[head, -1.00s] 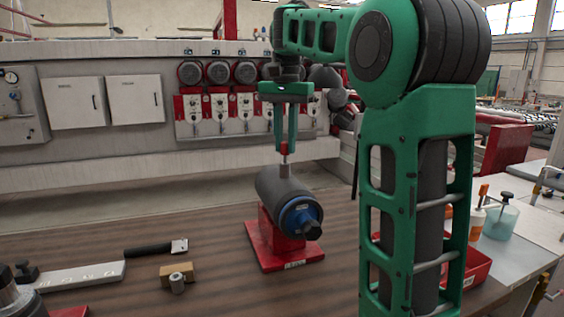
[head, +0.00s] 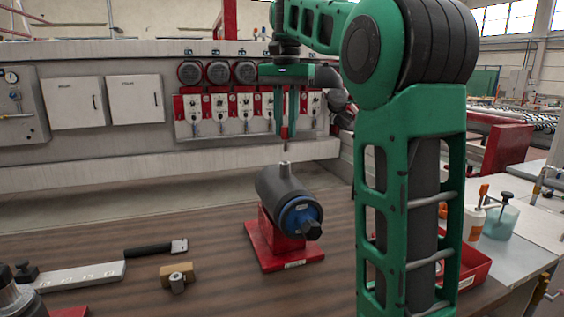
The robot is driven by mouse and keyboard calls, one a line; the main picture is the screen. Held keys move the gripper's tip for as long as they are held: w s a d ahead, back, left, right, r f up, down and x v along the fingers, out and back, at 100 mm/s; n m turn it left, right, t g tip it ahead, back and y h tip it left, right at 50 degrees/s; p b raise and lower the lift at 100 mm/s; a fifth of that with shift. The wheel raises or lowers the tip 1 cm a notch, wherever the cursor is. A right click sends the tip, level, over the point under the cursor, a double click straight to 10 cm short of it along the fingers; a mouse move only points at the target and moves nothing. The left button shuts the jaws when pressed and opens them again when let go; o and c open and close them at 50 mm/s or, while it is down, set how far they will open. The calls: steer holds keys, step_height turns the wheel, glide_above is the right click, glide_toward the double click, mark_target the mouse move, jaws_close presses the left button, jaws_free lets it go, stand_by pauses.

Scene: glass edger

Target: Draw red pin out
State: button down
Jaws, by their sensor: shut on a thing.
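The red pin (head: 284,132) stands upright between the fingers of my gripper (head: 285,126), which is shut on its red head. The pin's thin grey shaft points down toward the short upright neck on top of the dark grey cylinder (head: 276,188).
A metal bar (head: 78,278), a black-handled tool (head: 155,249) and a small wooden block with a metal nut (head: 177,277) lie at the left. A red tray (head: 476,266) and bottles stand at the right, behind my arm. The brown tabletop around the stand is clear.

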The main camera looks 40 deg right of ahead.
steer(key=shift+r, duration=0.15)
steer(key=shift+r, duration=1.95)
